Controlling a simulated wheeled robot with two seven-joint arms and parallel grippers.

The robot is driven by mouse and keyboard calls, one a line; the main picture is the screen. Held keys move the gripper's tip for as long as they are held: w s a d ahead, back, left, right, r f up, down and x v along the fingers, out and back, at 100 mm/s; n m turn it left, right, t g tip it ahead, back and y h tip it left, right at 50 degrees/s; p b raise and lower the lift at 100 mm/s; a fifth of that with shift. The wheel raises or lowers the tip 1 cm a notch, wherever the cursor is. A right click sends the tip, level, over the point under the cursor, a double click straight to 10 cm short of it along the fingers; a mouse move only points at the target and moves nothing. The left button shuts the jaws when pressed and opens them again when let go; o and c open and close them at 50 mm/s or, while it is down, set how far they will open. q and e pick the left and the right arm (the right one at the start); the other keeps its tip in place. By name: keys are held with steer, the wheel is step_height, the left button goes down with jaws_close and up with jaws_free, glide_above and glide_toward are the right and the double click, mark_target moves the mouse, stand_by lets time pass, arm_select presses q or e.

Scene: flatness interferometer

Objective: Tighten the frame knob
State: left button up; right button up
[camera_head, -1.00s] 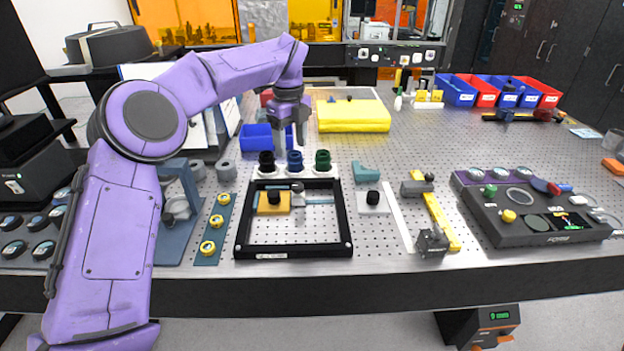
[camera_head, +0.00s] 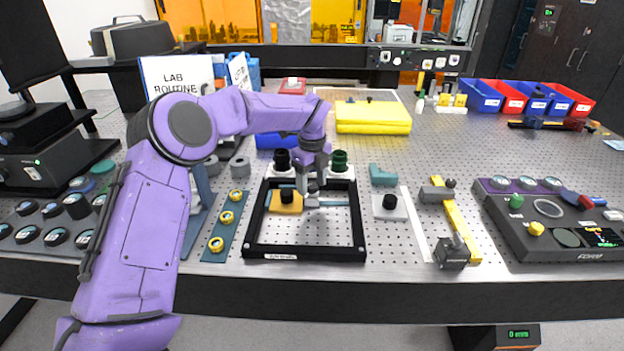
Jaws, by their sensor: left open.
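A black rectangular frame (camera_head: 250,232) lies on the perforated table, with a pale label on its front bar. Inside its far part are an orange-yellow block (camera_head: 292,209) with a small black knob (camera_head: 287,196) on top and a blue-grey bar (camera_head: 338,202) with a metal piece at its left end. My left gripper (camera_head: 312,188) points down over the frame's far part, just right of the black knob. It is open with nothing seen between its fingers; whether it touches the metal piece below is unclear. It hides the middle of the far bar. My right gripper is out of view.
Behind the frame stand a black knob (camera_head: 282,160) and a green knob (camera_head: 339,161). A teal strip with yellow rings (camera_head: 222,232) lies left. A grey plate with a black knob (camera_head: 390,208) and a yellow bar (camera_head: 454,218) lie right, before a control box (camera_head: 545,240).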

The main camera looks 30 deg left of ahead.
arm_select(q)
steer(key=c, duration=1)
steer(key=shift+c, duration=0.2)
steer(key=shift+m, duration=0.3)
steer(key=m, duration=0.3)
steer(key=shift+r+m+p, duration=0.1)
steer(key=shift+m+p, duration=0.2)
steer(key=shift+p, duration=0.05)
steer(key=m+p, duration=0.1)
steer(key=m, duration=0.3)
steer(key=shift+m, duration=0.3)
steer(key=m+p, duration=0.2)
steer(key=m, duration=0.2)
steer(key=shift+m+p, duration=0.7)
steer(key=shift+m, duration=1.6)
